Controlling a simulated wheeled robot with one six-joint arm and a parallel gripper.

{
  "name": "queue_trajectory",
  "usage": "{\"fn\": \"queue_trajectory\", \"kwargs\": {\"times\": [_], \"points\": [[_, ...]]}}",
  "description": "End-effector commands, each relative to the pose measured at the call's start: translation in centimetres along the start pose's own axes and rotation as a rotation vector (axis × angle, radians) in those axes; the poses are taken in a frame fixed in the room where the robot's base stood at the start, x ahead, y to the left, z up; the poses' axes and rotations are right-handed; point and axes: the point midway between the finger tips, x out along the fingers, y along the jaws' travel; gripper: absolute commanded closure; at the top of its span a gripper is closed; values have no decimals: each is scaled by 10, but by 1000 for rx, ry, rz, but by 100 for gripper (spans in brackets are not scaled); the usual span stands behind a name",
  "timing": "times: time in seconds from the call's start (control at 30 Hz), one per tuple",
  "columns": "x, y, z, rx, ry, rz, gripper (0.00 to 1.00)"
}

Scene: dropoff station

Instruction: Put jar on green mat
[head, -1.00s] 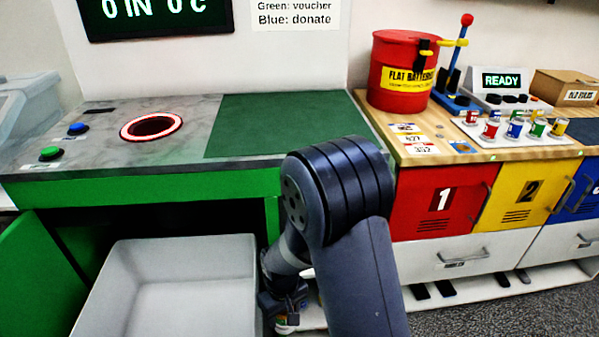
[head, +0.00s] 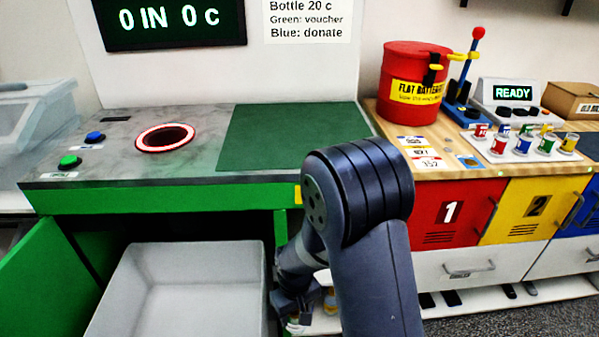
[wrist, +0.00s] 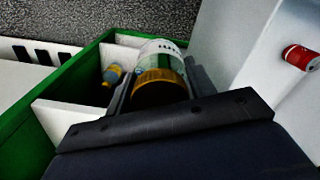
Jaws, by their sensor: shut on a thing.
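The jar (wrist: 160,62) is clear with a pale label and a gold-yellow lid, seen in the wrist view. My gripper (wrist: 158,82) is shut on it, with a dark finger on each side and the lid end towards the camera. In the head view my gripper (head: 292,303) is low, below the counter front and just right of the white bin, and my arm partly hides it. The jar is hard to make out there. The green mat (head: 290,137) lies flat and bare on the grey counter, above and behind my gripper.
The green counter edge (head: 170,195) overhangs the white bin (head: 185,270). A red can (wrist: 300,57) lies on a white surface in the wrist view. A blue-and-yellow item (wrist: 112,74) stands in a compartment beside the jar. The ringed hole (head: 165,137) is left of the mat.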

Motion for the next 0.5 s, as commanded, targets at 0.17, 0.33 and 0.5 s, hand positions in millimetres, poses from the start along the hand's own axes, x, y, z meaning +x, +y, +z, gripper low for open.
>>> {"fn": "queue_trajectory", "kwargs": {"times": [0.17,0.33,0.5], "points": [[-49,0,0,0,0,0,74],[-83,0,0,0,0,0,74],[-117,0,0,0,0,0,74]]}}
